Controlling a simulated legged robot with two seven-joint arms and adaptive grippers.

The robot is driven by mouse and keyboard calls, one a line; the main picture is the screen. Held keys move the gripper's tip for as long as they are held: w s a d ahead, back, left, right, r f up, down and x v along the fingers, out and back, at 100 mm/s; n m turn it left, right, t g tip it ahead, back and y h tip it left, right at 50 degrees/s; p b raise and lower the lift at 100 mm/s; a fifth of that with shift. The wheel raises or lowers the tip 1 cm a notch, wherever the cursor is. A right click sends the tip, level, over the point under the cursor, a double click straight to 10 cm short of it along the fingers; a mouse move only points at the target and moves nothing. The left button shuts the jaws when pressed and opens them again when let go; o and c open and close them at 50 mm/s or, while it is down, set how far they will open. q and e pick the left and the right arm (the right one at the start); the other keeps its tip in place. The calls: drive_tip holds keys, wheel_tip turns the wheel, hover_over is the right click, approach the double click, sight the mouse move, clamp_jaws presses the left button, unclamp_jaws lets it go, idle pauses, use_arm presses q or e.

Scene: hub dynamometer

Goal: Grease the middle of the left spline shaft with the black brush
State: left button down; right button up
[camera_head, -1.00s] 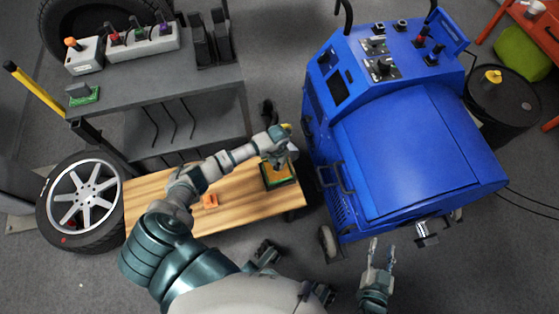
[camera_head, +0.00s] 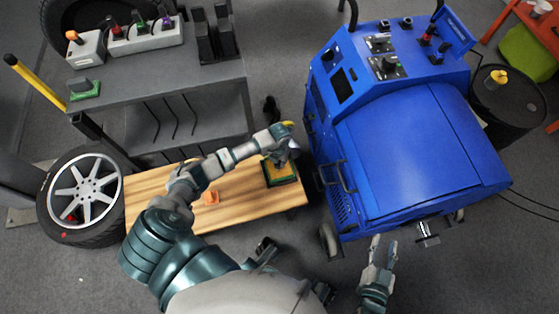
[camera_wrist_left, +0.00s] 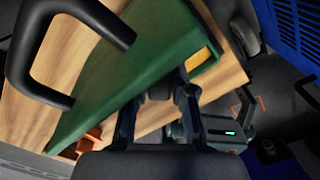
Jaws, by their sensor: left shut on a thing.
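My left gripper (camera_head: 287,156) is above the far edge of a green tray (camera_head: 283,183) with a yellow inside, on the wooden bench. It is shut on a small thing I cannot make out. In the left wrist view, the gripper's dark fingers (camera_wrist_left: 160,100) lie over the tray's green side (camera_wrist_left: 125,85). I cannot identify the black brush. A short silver shaft (camera_head: 428,231) sticks out of the blue machine's near side; I cannot tell whether it is the left spline shaft. My right gripper (camera_head: 383,244) is open and empty, left of that shaft.
The blue machine (camera_head: 420,150) stands right of the wooden bench (camera_head: 240,205). An orange block (camera_head: 211,198) lies on the bench. A wheel (camera_head: 82,190) stands at its left end. A grey cart (camera_head: 150,85) stands behind. A black drum (camera_head: 505,95) is at the right.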

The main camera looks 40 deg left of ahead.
use_arm(q)
drive_tip(key=shift+a+f, duration=0.1)
drive_tip(key=shift+f, duration=0.2)
use_arm(e)
drive_tip(key=shift+f, duration=0.25)
use_arm(q)
drive_tip(key=shift+s+f, duration=0.25)
drive_tip(key=shift+f, duration=0.05)
use_arm(e)
drive_tip(key=shift+d+r, duration=0.15)
drive_tip(key=shift+r, duration=0.15)
idle(1.7)
use_arm(q)
drive_tip(key=shift+w+r+p, duration=0.15)
drive_tip(key=shift+r+p, duration=0.45)
drive_tip(key=shift+r, duration=0.2)
drive_tip(key=shift+w+r+p, duration=0.1)
drive_tip(key=shift+r+p, duration=0.45)
drive_tip(key=shift+r, duration=0.2)
drive_tip(key=shift+r+p, duration=1.65)
drive_tip(key=shift+r, duration=0.55)
drive_tip(key=shift+f, duration=0.1)
use_arm(e)
wheel_tip(320, 180, up, 8)
drive_tip(key=shift+w+f+t, duration=0.15)
drive_tip(key=shift+w+t, duration=0.1)
drive_tip(key=shift+t, duration=0.15)
